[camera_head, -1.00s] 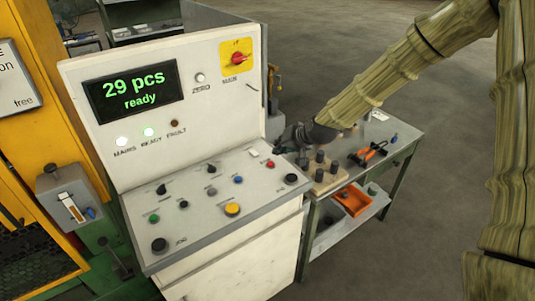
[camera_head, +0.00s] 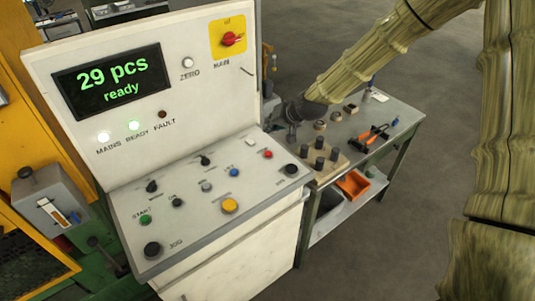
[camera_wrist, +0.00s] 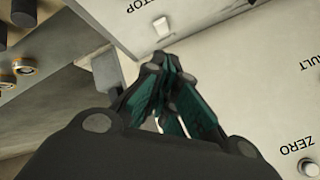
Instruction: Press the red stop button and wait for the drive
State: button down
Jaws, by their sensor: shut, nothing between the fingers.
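My gripper (camera_head: 283,124) hangs above and behind the desk's right edge, apart from the red button. In the wrist view my gripper (camera_wrist: 165,62) has its dark green fingers together and empty. The display (camera_head: 108,82) reads "29 pcs ready". The mains and ready lamps (camera_head: 134,126) are lit; the fault lamp (camera_head: 162,114) is dark.
A white button (camera_head: 249,142) is beside the red one and also shows in the wrist view (camera_wrist: 161,27). A yellow button (camera_head: 229,205) and several dark knobs share the desk. A workbench (camera_head: 372,105) with pegs and pliers stands close on the right. Open floor lies beyond.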

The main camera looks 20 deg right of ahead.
jog(key=f, duration=0.1)
jog(key=b, duration=0.3)
send_over(270, 152)
jog(key=f, duration=0.4)
jog(key=shift+w+d+f, duration=0.1)
jog(key=shift+w+f, duration=0.1)
jog(key=shift+f+b, duration=0.7)
jog(key=shift+f, duration=0.4)
jog(key=shift+s+f, duration=0.1)
jog(key=shift+f+b, duration=0.3)
jog(key=shift+f, duration=0.4)
dwell(1.1)
jog(key=shift+r, duration=0.85)
